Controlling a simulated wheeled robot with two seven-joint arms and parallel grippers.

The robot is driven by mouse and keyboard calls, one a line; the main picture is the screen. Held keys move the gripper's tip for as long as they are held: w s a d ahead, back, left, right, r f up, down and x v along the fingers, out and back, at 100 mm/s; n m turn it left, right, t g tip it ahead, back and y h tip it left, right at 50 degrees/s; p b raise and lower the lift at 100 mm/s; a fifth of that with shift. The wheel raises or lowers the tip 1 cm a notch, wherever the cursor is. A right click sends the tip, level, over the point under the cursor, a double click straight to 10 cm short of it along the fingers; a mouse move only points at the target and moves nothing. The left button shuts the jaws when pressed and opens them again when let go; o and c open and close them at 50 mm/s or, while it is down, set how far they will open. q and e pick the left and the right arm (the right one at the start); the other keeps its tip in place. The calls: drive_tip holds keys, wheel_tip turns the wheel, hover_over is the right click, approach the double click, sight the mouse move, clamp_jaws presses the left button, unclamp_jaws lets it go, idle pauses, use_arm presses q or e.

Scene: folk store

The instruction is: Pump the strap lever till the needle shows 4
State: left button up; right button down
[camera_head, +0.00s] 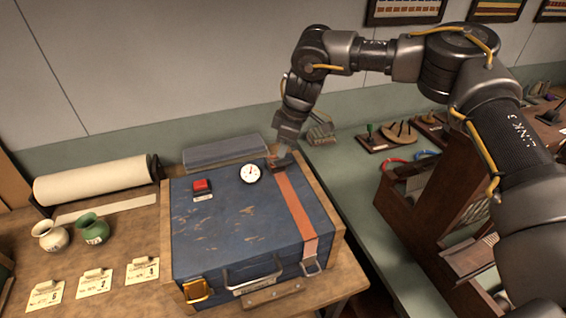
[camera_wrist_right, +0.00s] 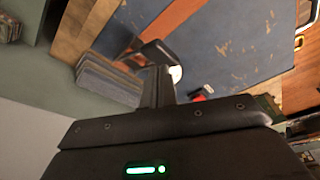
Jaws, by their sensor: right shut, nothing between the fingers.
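A blue case (camera_head: 235,222) lies on a table, with an orange strap (camera_head: 296,212) running over its lid. A small dark lever (camera_head: 281,161) sits at the strap's far end. A round white dial (camera_head: 250,173) lies left of it; its needle is too small to read. My right gripper (camera_head: 284,152) is shut and empty, pointing down at the lever; whether they touch I cannot tell. In the right wrist view, the fingers (camera_wrist_right: 158,86) partly cover the dial (camera_wrist_right: 177,74), and the strap (camera_wrist_right: 128,35) runs beyond them. My left gripper is not in view.
A red button (camera_head: 201,185) sits on the lid. A grey ribbed block (camera_head: 225,150) stands behind the case. A paper roll (camera_head: 95,180), two small jars (camera_head: 92,229) and paper cards (camera_head: 93,282) are at left. A dark wooden rack (camera_head: 405,215) stands at right.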

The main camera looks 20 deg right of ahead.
sight(285, 161)
drive_tip(key=shift+f, duration=0.1)
drive_tip(key=shift+s+f+b, duration=0.25)
drive_tip(key=shift+f+b, duration=0.5)
drive_tip(key=shift+f, duration=0.5)
drive_tip(key=shift+s+f+b, duration=0.25)
drive_tip(key=shift+f+b, duration=0.5)
drive_tip(key=shift+f, duration=0.5)
drive_tip(key=shift+w+r+p, duration=0.2)
drive_tip(key=shift+r+p, duration=0.05)
drive_tip(key=shift+p, duration=0.05)
drive_tip(key=p+v, duration=0.2)
drive_tip(key=a+p+v, duration=0.1)
drive_tip(key=p+v, duration=0.1)
drive_tip(key=v, duration=0.1)
drive_tip(key=a+p+v, duration=0.1)
drive_tip(key=p+v, duration=0.1)
drive_tip(key=v, duration=0.1)
drive_tip(key=shift+w+d+r+p, duration=0.1)
drive_tip(key=shift+w+r+p, duration=0.2)
drive_tip(key=shift+r, duration=0.2)
